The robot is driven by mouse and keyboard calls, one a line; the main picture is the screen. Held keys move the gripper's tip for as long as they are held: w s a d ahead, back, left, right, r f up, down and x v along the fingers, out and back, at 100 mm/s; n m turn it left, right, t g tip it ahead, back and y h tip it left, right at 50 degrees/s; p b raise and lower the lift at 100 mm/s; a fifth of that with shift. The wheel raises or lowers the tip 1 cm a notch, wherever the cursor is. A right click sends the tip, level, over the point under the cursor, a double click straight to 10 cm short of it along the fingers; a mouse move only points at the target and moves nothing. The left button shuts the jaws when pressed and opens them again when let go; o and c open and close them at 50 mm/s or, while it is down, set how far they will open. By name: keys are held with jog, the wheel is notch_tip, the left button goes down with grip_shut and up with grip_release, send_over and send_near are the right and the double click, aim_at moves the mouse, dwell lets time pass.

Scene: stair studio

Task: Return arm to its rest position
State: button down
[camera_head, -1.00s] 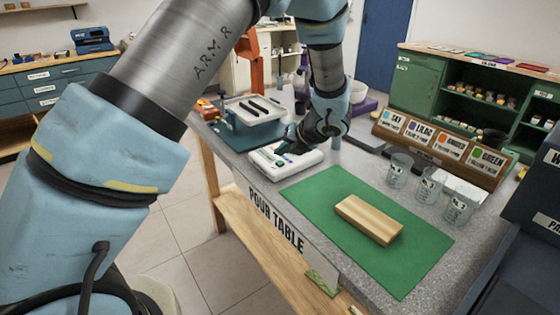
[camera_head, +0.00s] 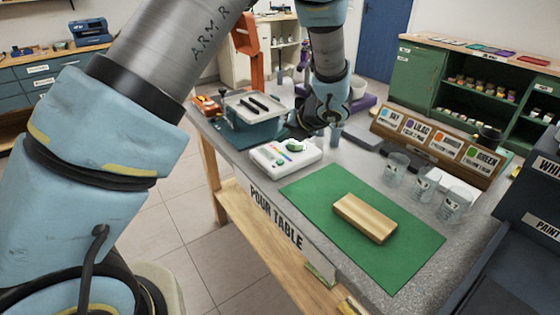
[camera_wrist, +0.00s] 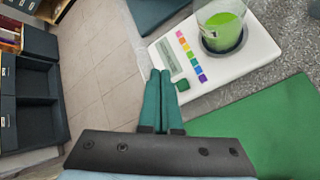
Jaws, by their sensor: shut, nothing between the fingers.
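My gripper (camera_head: 300,128) is raised over the grey pour table (camera_head: 225,140), just behind the white device in the head view. In the wrist view my gripper (camera_wrist: 160,76) has its two teal fingers together, with nothing between them. The white device (camera_head: 270,158) has a row of coloured squares; it also shows in the wrist view (camera_wrist: 160,55). A clear cup of green liquid (camera_wrist: 222,30) stands in the device's round dark recess. The fingertips appear over the device's near left edge in the wrist view, apart from the cup.
A wooden block (camera_head: 364,217) lies on the green mat (camera_head: 310,200). Several clear cups, one of them here (camera_head: 396,166), stand at the right before a labelled colour rack (camera_head: 440,148). A teal-and-white machine (camera_head: 255,125) stands behind the device. Tiled floor (camera_head: 190,215) is open at the left.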

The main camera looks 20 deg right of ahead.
jog(key=shift+a, duration=0.1)
jog(key=s+a+r+n+g, duration=0.1)
jog(key=a+r+n+g, duration=0.15)
jog(key=a+n, duration=0.85)
jog(key=a+r+n+g, duration=0.1)
jog(key=a+n+g, duration=0.3)
jog(key=a+n, duration=0.6)
jog(key=s+a+r+n+h, duration=0.1)
jog(key=s+a+r+n, duration=0.1)
jog(key=s+a+n, duration=0.2)
jog(key=s+a+r+n+h, duration=0.1)
jog(key=s+a+n, duration=0.3)
jog(key=a+n, duration=0.7)
jog(key=n, duration=0.4)
jog(key=shift+s+a+r+n+g+h, duration=0.3)
jog(key=shift+s+r+g+h, duration=0.05)
jog(key=shift+h, duration=0.05)
